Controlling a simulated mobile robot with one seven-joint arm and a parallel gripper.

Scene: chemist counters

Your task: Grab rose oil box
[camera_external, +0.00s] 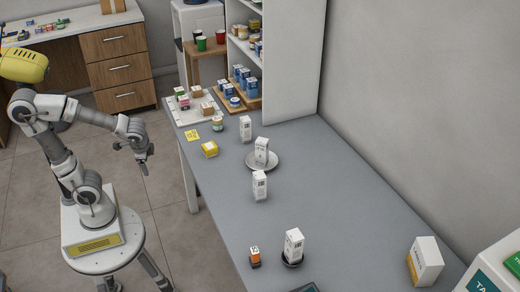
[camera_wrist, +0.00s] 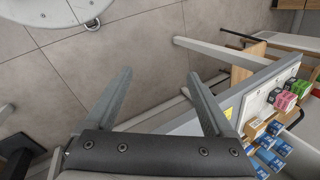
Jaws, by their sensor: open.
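Several small boxes stand on the grey counter, and their labels are too small to read, so I cannot tell which is the rose oil box. Upright white boxes are one at the back (camera_external: 246,129), one on a round plate (camera_external: 262,150), one in front of the plate (camera_external: 260,186) and one on a dark round base (camera_external: 294,245).
The grey counter (camera_external: 340,190) has free room in its middle and right. A larger white-and-yellow box (camera_external: 425,262) stands at the right. A shelf (camera_external: 290,60) and a tray (camera_external: 184,117) of small boxes stand at the back. The counter's left edge lies between my gripper and the boxes.

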